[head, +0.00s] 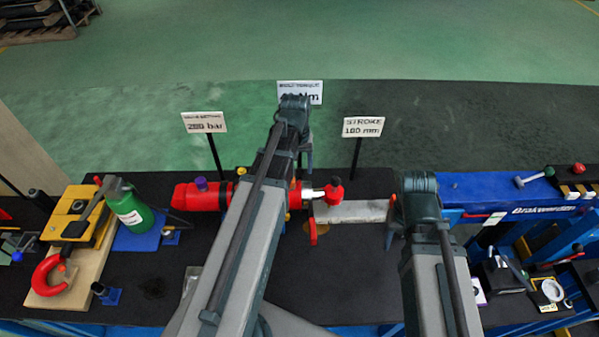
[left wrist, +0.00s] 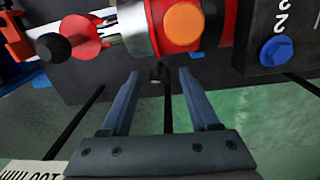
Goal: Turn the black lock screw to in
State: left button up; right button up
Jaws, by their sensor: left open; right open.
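A small black screw head (left wrist: 158,74), which looks like the lock screw, sticks out from the side of a red cylinder (left wrist: 198,38) in the left wrist view. My left gripper (left wrist: 158,72) is open, with one finger on each side of the screw head and a gap on both sides. In the head view the red cylinder (head: 203,196) lies on the dark bench, and my left arm hides its middle and the screw. My left gripper (head: 307,158) is mostly hidden behind its wrist there. My right gripper (head: 391,222) is open beside a grey block, largely covered by its arm.
A grey metal block (head: 350,211) lies right of the cylinder's rod end. Sign posts (head: 357,154) stand behind it. A green bottle (head: 130,212) and a red shackle (head: 48,276) are at the left. A blue frame (head: 490,188) is at the right.

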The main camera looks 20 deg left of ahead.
pick_arm(q)
grip_shut()
dwell(0.3)
dwell(0.3)
jog(key=shift+s+a+f+m+h, duration=0.15)
jog(key=shift+m+h, duration=0.45)
jog(key=shift+m, duration=0.3)
jog(key=m, duration=0.1)
jog(key=m+h+b, duration=0.1)
jog(key=m, duration=0.1)
jog(key=shift+a+h, duration=0.2)
jog(key=shift+h, duration=0.1)
jog(key=m+h+b, duration=0.1)
jog(key=m+h, duration=0.1)
jog(key=m, duration=0.2)
jog(key=shift+a+f+b, duration=0.1)
jog(key=shift+a+b, duration=0.05)
jog(key=shift+b, duration=0.2)
jog(key=shift+w+a+m+g+h+b, duration=0.15)
jog(key=shift+m+h+b, duration=0.1)
jog(key=shift+m, duration=0.3)
jog(key=shift+w+d+m+g+h+b, duration=0.15)
jog(key=shift+m+h+b, duration=0.1)
jog(key=shift+m, duration=0.3)
jog(key=shift+s+a, duration=0.1)
jog(key=shift+s, duration=0.05)
